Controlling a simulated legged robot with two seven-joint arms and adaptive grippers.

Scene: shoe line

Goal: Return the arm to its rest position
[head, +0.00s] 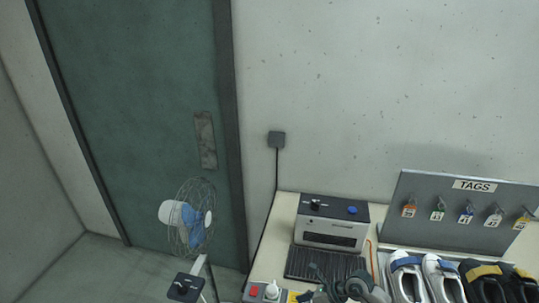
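My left gripper is not in view.
A pale table (281,222) carries a grey machine (332,222) with a dark slatted bed (318,264). White shoes (405,272) and dark shoes (484,280) stand at right, below a TAGS board (456,228). A fan (188,217) stands left, before a green door (140,110).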

